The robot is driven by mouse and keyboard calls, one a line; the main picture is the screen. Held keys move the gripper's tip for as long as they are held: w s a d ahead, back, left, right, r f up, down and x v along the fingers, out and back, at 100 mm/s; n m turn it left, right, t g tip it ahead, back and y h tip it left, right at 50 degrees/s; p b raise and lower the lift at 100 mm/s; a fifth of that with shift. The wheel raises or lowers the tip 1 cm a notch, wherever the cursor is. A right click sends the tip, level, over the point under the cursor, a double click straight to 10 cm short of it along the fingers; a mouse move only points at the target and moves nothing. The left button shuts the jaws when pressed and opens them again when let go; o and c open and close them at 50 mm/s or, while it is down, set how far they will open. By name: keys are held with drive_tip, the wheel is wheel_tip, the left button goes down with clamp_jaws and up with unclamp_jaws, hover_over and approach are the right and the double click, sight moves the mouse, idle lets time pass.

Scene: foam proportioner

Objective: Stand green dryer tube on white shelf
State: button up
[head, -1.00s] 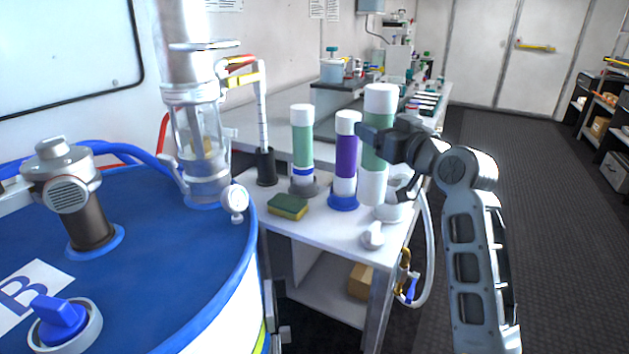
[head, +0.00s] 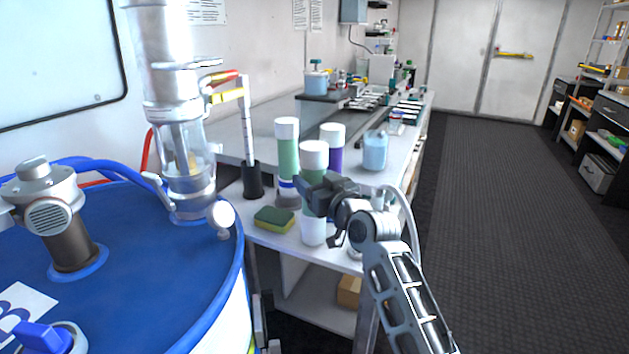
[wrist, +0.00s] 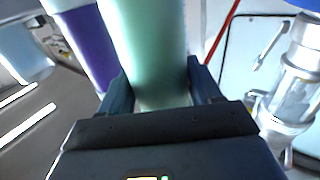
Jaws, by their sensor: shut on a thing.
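My gripper (head: 306,195) is shut around the middle of a green dryer tube (head: 314,160) with white ends. The tube is upright, at the front edge of the white bench in the head view. I cannot tell whether its base touches anything. In the wrist view the green tube (wrist: 150,45) stands between the two fingers of my gripper (wrist: 160,90). A white lower shelf (head: 318,308) shows under the bench top, partly hidden by my arm and the drum.
A second green tube (head: 287,155) stands in a grey base behind left, and a purple tube (head: 333,137) behind right. A green-yellow sponge (head: 274,220) lies left. A beaker of blue liquid (head: 375,152) stands farther back. A blue drum (head: 150,250) fills the left foreground.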

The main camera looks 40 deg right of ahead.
drive_tip(key=shift+f, duration=0.1)
drive_tip(key=o, duration=1.4)
drive_tip(key=shift+c, duration=0.2)
drive_tip(key=shift+s, duration=0.2)
drive_tip(key=b+v, duration=0.1)
drive_tip(key=v, duration=1)
drive_tip(key=shift+s, duration=0.3)
drive_tip(key=shift+a, duration=0.2)
